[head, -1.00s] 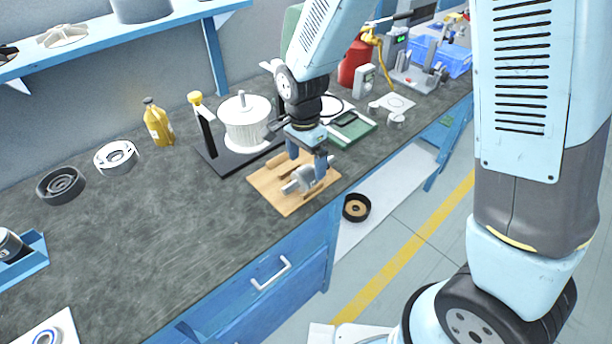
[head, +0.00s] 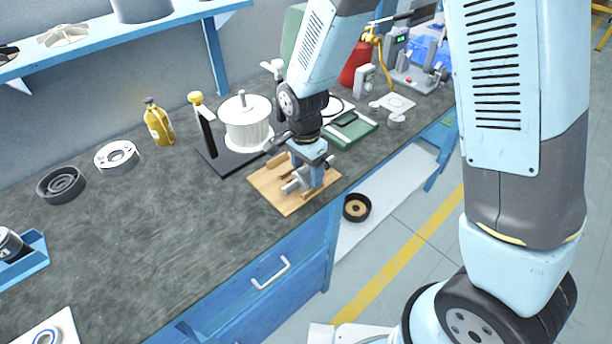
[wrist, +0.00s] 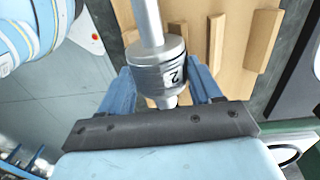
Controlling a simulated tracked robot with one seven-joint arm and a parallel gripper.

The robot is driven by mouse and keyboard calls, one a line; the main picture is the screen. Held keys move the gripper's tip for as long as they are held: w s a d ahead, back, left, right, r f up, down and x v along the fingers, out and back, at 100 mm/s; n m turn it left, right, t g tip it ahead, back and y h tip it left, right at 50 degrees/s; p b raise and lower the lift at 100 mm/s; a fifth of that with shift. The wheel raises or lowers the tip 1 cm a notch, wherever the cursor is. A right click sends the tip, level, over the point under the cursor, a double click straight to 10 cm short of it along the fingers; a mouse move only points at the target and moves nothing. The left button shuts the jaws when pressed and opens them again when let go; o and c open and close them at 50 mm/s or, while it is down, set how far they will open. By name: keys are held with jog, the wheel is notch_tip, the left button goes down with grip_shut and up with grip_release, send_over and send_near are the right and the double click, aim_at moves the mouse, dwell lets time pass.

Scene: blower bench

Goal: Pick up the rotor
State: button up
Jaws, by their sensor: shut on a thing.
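The rotor (head: 294,186) is a silver metal shaft with a thicker body, over the wooden board (head: 282,205) near the bench's front edge. In the wrist view its silver body (wrist: 160,70) carries a white label with a black 2, and a thinner shaft runs from it to the top of the picture. My gripper (head: 312,184) comes down from above and is shut on the rotor, with a blue finger on each side of the body in the wrist view. The fingers partly hide the rotor in the head view. I cannot tell whether it touches the board.
Wooden blocks (wrist: 261,40) stand on the board. Behind it are a white ribbed drum (head: 247,125) on a black base and a green device (head: 352,129). A yellow bottle (head: 158,122) and dark ring (head: 61,184) stand left.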

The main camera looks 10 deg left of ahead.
aim_at(307, 167)
grip_shut()
jog(key=shift+w, duration=0.1)
jog(key=shift+a+r, duration=0.1)
dwell(0.4)
jog(key=shift+r, duration=0.4)
notch_tip(307, 167, up, 2)
jog(key=shift+r, duration=0.1)
jog(key=s+d+r, duration=0.8)
jog(key=d+r, duration=0.1)
jog(key=d, duration=0.2)
jog(key=shift+s+r, duration=0.25)
jog(key=shift+r, duration=0.15)
